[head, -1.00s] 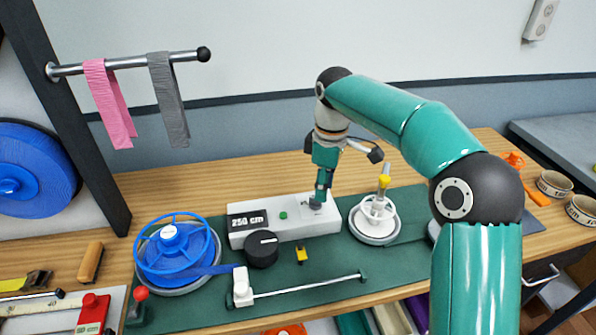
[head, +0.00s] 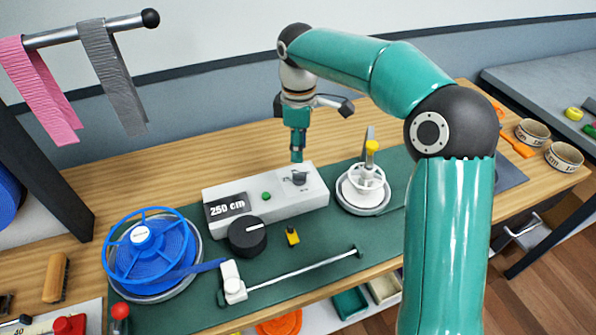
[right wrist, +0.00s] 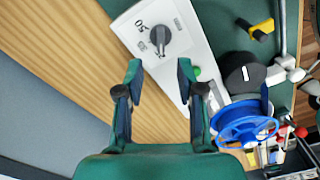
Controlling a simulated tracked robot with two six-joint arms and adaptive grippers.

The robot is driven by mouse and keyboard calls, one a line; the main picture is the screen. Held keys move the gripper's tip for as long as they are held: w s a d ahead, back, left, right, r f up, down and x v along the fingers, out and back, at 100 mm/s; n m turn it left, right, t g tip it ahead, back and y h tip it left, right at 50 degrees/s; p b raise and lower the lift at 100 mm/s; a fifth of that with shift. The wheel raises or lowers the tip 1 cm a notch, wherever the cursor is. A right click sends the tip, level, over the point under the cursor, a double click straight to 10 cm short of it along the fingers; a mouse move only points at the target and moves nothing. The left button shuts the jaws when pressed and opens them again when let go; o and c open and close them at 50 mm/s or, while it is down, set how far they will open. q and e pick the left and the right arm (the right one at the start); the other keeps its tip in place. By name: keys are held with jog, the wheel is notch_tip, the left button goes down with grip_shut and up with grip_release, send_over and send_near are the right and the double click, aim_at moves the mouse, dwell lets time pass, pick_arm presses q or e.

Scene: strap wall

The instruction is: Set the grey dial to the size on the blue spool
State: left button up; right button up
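The grey dial (head: 299,178) is on top of the right end of a white box (head: 265,199). In the right wrist view the dial (right wrist: 160,38) has a "50" mark beside it; its other marks are hard to read. The blue spool (head: 150,250) lies on the left of the green mat, with a small white label too small to read. My right gripper (head: 297,158) hangs just above the dial, apart from it. In the right wrist view its two fingers (right wrist: 160,72) are spread with nothing between them. My left gripper is not in view.
The box carries a "250 cm" display (head: 228,208) and a green button (head: 266,196). A black knob (head: 248,237) stands in front of it. A white reel (head: 363,190) is to the right. A metal rod (head: 300,269) lies in front. Wood behind the box is clear.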

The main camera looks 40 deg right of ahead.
aim_at(299, 173)
notch_tip(299, 173, down, 8)
jog(key=shift+r, duration=0.2)
grip_shut()
